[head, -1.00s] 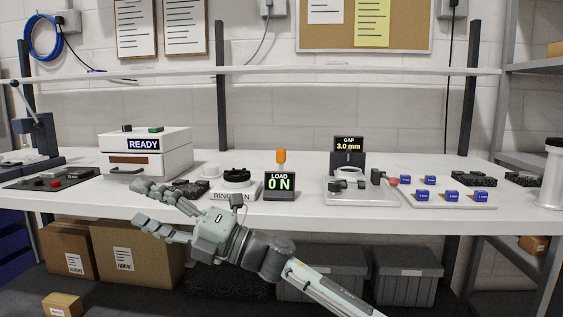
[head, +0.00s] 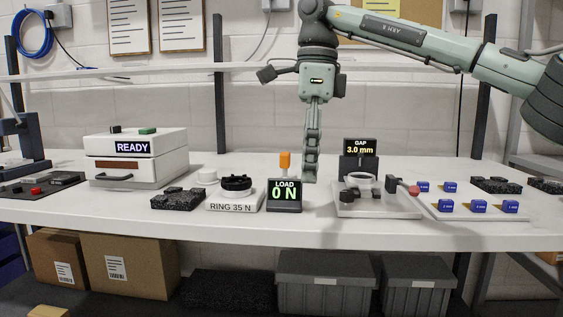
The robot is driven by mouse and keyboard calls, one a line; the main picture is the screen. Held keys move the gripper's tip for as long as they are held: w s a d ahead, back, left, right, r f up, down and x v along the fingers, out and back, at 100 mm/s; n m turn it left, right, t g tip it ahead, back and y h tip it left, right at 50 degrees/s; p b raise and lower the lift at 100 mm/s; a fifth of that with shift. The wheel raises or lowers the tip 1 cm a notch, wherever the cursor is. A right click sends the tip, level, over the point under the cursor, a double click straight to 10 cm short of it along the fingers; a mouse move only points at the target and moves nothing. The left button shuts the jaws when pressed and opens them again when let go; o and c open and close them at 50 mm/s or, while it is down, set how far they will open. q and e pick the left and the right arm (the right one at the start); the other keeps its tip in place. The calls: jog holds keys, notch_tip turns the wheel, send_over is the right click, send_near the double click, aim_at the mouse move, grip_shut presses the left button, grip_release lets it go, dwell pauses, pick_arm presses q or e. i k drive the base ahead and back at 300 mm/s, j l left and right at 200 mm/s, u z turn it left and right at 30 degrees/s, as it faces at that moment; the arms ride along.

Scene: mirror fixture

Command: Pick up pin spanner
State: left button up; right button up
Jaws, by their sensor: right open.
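I cannot make out the pin spanner for certain. Dark pieces lie on a black foam pad (head: 178,199) left of the ring stand (head: 235,203), which is labelled RING 35 N and carries a black ring. My right gripper (head: 310,178) points straight down over the bench, between the load display (head: 285,195) and the gap fixture (head: 378,205). Its fingers line up one behind the other in this view. It is open, with nothing visible in it. My left gripper is not in view.
The white bench (head: 300,228) also holds a READY box (head: 137,165), a gap display (head: 360,155), several blue blocks (head: 478,206) and a second foam pad (head: 496,185). A shelf rail (head: 150,72) runs behind. Bins (head: 325,282) and cartons stand below.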

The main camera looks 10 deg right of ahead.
aim_at(284, 157)
jog(key=i, duration=1.2)
